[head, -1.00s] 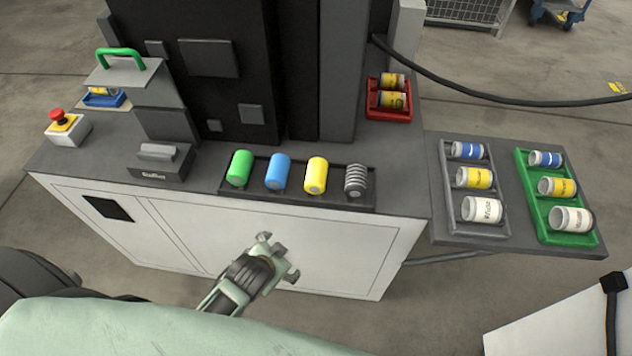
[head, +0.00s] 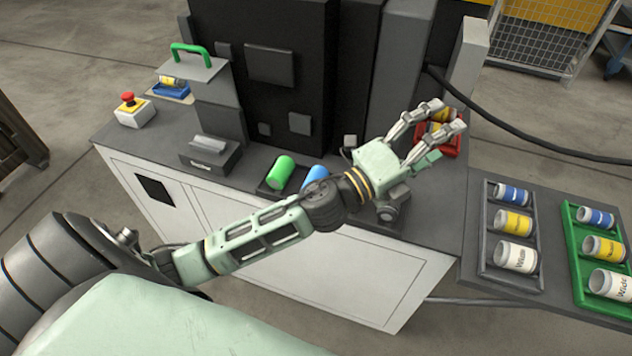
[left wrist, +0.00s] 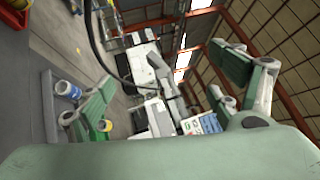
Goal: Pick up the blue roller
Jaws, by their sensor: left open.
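The blue roller (head: 316,176) lies in the dark tray on the cabinet top, just right of the green roller (head: 280,171). My left forearm partly covers it in the head view. The yellow roller and the striped grey one are hidden behind my arm. My left gripper (head: 451,112) is open and empty. It is raised beyond and to the right of the blue roller, pointing toward the red bin (head: 446,146). In the left wrist view my open fingers (left wrist: 165,95) show with nothing between them. The right gripper is not in view.
A grey tray (head: 485,236) and a green tray (head: 577,259) with labelled cans stand on the right side shelf. A black machine column rises behind the rollers. A red emergency button (head: 128,98) and a grey block (head: 210,155) stand at left. A black cable runs at right.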

